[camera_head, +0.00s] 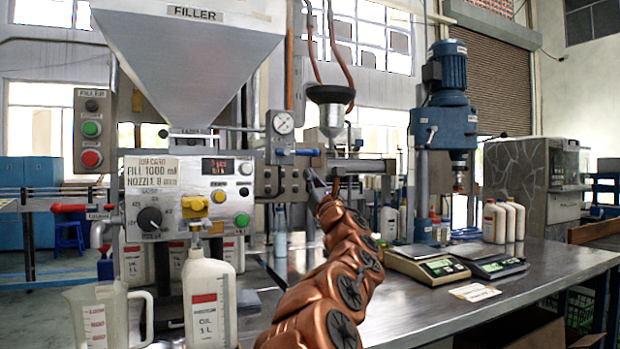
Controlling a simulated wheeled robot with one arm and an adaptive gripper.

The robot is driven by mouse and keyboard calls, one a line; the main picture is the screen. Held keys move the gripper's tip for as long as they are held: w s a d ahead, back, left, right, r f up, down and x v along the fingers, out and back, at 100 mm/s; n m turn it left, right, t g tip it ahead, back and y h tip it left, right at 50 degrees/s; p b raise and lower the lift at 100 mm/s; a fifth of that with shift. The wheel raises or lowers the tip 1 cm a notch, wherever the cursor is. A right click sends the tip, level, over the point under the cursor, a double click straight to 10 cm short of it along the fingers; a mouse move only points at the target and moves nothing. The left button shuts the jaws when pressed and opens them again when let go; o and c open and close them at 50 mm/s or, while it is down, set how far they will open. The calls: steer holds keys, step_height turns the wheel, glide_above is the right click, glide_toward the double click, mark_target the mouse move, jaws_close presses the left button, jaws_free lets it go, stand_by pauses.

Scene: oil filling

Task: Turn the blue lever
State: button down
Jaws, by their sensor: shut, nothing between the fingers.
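The blue lever (297,152) sticks out level to the right from the filler machine (160,215), just below the round pressure gauge (283,122). My copper-coloured arm reaches up from the bottom middle. My gripper (311,176) is small in the picture, shut and empty, and it is just below and right of the lever's free end. I cannot tell whether it touches the lever.
A red lever (70,208) is on the left. A white oil bottle (209,300) stands under the nozzle, beside a clear jug (98,315). A funnel (331,95) hangs above my gripper. Scales (428,265) and white bottles (494,222) stand on the table to the right.

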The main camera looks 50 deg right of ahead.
steer(key=p+v, duration=0.1)
steer(key=v, duration=0.8)
steer(key=shift+s+a+f, duration=0.2)
steer(key=shift+s, duration=0.1)
